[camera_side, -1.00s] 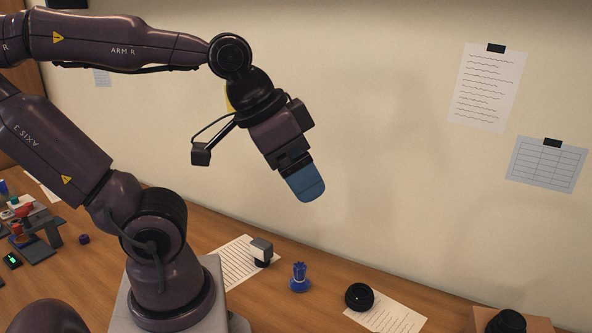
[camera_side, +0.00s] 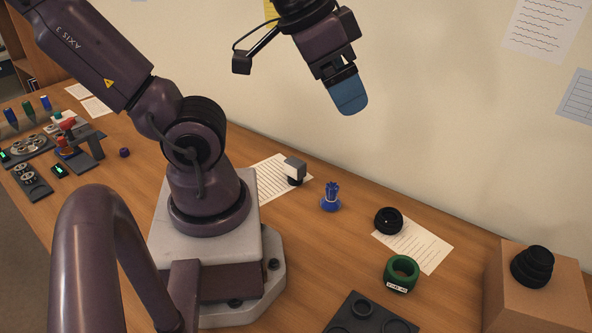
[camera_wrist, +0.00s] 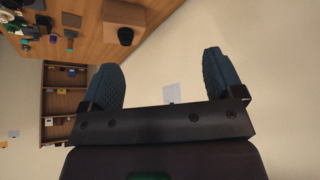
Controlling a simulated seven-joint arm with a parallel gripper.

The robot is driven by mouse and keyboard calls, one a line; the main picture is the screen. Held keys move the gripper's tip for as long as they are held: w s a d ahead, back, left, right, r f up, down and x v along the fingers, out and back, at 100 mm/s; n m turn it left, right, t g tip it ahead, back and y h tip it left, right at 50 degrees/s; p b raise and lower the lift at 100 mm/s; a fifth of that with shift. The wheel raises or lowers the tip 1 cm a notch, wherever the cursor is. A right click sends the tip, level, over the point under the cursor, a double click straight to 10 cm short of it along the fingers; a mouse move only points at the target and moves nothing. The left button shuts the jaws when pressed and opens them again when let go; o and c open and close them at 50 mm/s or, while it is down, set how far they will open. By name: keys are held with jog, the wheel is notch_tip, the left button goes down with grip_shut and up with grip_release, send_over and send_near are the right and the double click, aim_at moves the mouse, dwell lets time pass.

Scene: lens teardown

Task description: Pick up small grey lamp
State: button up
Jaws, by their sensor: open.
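A small grey lamp (camera_side: 294,168) with a boxy grey-white head on a dark base stands at the edge of a lined sheet, near the wall. My gripper (camera_side: 350,97) is high above the table, up and to the right of the lamp, with its blue fingers pointing down. In the wrist view my gripper (camera_wrist: 168,75) has its two ribbed fingers wide apart with nothing between them. I cannot make out the lamp in the wrist view.
Right of the lamp are a blue object (camera_side: 330,198), a black ring (camera_side: 388,221), a green ring (camera_side: 401,273) and a dark tray (camera_side: 372,318). A cardboard box (camera_side: 535,290) bears a black lens part (camera_side: 532,266). Tools crowd the far left.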

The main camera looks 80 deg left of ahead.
jog(key=m+g+y, duration=0.8)
jog(key=m+y, duration=0.4)
jog(key=m, duration=0.4)
send_near(296, 162)
jog(key=x, duration=0.4)
jog(key=shift+w+f, duration=0.1)
jog(key=shift+f, duration=0.2)
jog(key=shift+r+x, duration=0.2)
jog(key=shift+x, duration=2.5)
jog(key=shift+a, duration=0.1)
